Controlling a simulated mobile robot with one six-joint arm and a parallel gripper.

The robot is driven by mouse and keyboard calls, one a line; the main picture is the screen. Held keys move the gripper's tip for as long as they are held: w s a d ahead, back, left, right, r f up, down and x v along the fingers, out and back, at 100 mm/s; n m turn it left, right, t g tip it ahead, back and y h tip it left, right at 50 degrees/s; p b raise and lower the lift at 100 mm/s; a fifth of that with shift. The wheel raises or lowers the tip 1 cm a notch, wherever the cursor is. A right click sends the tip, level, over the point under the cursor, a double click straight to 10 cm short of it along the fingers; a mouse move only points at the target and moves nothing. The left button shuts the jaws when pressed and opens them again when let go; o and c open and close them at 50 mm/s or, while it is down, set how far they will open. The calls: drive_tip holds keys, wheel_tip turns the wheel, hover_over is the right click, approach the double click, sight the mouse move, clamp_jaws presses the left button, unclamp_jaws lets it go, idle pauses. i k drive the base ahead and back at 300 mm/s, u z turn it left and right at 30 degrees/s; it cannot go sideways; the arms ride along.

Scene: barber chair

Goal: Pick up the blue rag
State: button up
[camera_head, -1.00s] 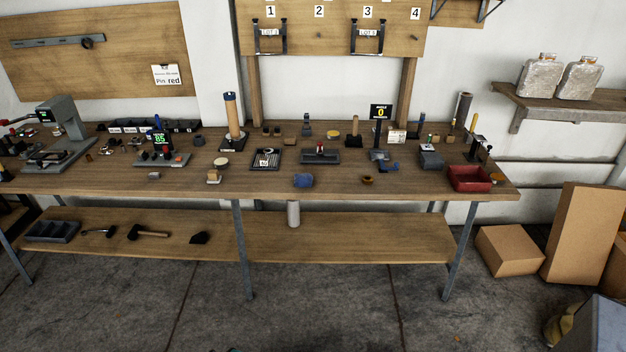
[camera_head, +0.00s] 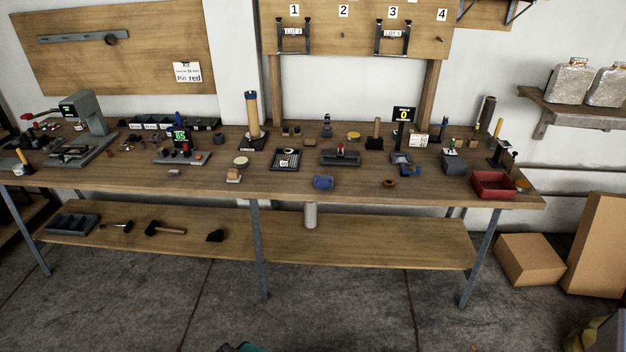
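A small crumpled blue thing, which looks like the blue rag (camera_head: 323,182), lies on the wooden workbench (camera_head: 285,188) near its front edge, right of the middle of the picture. It is apart from the things around it, and bare wood shows on both sides of it. My gripper is not in view, so its state does not show.
A black tray (camera_head: 273,163) and a grey block fixture (camera_head: 341,163) stand behind the rag. A brown ring (camera_head: 389,183) lies to its right, with a red bin (camera_head: 491,188) farther right. Bare concrete floor (camera_head: 340,310) lies before the bench.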

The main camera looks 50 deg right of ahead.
sight(321, 182)
drive_tip(key=i, duration=0.9)
drive_tip(key=z, duration=0.05)
